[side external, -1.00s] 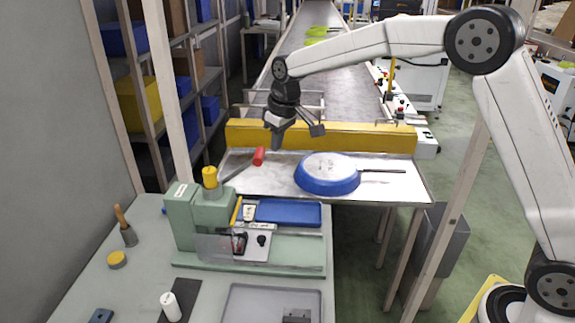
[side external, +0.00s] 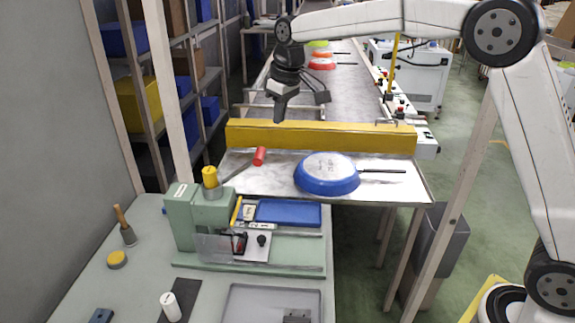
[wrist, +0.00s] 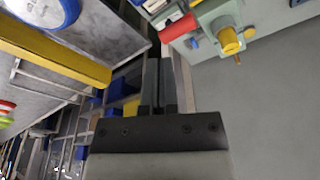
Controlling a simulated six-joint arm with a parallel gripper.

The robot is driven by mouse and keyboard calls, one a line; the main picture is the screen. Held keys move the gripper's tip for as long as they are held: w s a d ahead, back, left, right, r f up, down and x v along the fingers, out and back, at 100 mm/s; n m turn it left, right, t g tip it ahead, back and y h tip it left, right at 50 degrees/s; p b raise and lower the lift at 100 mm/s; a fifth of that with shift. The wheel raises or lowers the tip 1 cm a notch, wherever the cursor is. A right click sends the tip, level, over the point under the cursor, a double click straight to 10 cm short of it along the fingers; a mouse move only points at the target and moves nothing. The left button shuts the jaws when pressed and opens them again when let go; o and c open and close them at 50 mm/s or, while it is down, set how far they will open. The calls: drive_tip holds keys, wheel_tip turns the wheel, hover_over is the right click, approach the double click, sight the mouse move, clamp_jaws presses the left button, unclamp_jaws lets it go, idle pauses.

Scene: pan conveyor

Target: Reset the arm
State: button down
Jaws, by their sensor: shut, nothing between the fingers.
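My gripper (side external: 279,118) hangs in the air just above and behind the yellow barrier at the end of the conveyor, with its fingers pointing down. In the wrist view its two fingers (wrist: 158,85) lie close together with nothing between them. A blue upturned pan (side external: 327,174) with a dark handle lies on the metal tray table (side external: 385,187) below and to the right of my gripper. Part of the pan also shows at the top left of the wrist view (wrist: 45,10).
The yellow barrier (side external: 320,137) stands between tray and conveyor (side external: 345,95). Red and green pans (side external: 322,64) sit far up the belt. A green machine (side external: 190,225) stands on the bench in front. Shelves (side external: 150,100) stand left.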

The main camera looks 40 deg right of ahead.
drive_tip(key=shift+r, duration=0.35)
drive_tip(key=s+d+f+m, duration=0.1)
drive_tip(key=s+d+f, duration=0.1)
drive_tip(key=s+f, duration=0.7)
drive_tip(key=s+d+f+m, duration=0.2)
drive_tip(key=s+f, duration=0.6)
drive_tip(key=s, duration=0.9)
drive_tip(key=shift+s+f+h, duration=0.3)
drive_tip(key=shift+s+f, duration=0.05)
drive_tip(key=shift+f, duration=0.05)
